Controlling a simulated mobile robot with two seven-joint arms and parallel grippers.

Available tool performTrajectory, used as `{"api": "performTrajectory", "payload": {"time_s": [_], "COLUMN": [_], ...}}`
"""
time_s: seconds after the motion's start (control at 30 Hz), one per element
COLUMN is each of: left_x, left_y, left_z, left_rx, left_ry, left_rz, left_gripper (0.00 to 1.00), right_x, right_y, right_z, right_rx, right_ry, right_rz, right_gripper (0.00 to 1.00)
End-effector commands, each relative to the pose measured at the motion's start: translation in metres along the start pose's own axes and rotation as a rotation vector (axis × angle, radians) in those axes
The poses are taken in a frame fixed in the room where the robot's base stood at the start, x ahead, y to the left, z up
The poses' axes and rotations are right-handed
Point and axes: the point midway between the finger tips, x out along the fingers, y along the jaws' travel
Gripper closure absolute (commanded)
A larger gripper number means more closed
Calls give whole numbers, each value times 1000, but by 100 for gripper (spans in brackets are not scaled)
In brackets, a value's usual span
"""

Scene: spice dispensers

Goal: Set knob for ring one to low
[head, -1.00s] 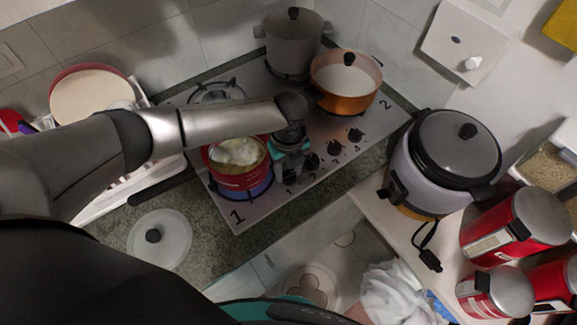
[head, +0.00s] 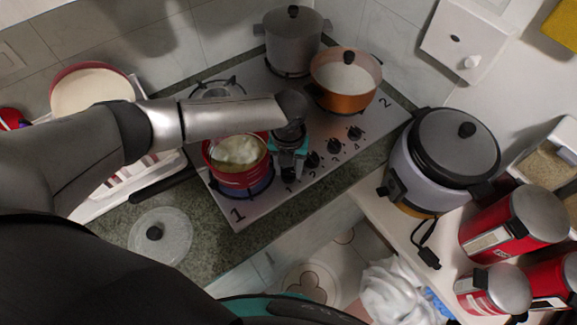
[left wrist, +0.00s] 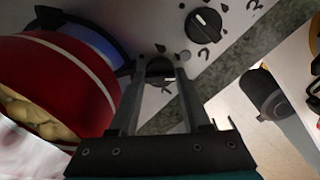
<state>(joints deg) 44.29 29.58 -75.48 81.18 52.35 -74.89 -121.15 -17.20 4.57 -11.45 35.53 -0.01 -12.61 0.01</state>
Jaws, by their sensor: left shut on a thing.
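The knob for ring one is the nearest in the row on the steel stove (head: 232,208). In the left wrist view this dark knob (left wrist: 160,70) sits between the fingertips of my left gripper (left wrist: 158,82). In the head view my left gripper (head: 288,166) comes down over it and mostly hides it. The gripper is shut on the knob. A pale mark shows on the knob, but its exact setting is hard to read. A red pot (head: 240,180) with pale food stands on ring one, beside the gripper; it also shows in the left wrist view (left wrist: 75,75).
Knob two (head: 312,159) is close by; it shows in the left wrist view (left wrist: 203,25). An orange pot (head: 346,100) and a grey pot (head: 292,45) stand farther back. A rice cooker (head: 440,165) stands right. A glass lid (head: 160,240) lies on the counter.

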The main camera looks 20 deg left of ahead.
Motion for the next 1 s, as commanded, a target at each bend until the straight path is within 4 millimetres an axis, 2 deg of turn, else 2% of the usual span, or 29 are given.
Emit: {"api": "performTrajectory", "payload": {"time_s": [0.4, 0.43, 0.67, 1.0], "left_x": [0, 0, 0, 0], "left_y": [-1, -1, 0, 0], "left_z": [-1, -1, -1, 0], "left_rx": [6, 6, 5, 4], "left_ry": [3, 3, 1, 1], "left_rz": [-2, -2, -1, 1], "left_gripper": [100, 49, 23, 22], "right_x": [0, 0, 0, 0], "right_y": [0, 0, 0, 0], "right_z": [0, 0, 0, 0], "right_rx": [0, 0, 0, 0], "right_ry": [0, 0, 0, 0], "right_rz": [0, 0, 0, 0], "right_gripper": [22, 22, 22, 22]}}
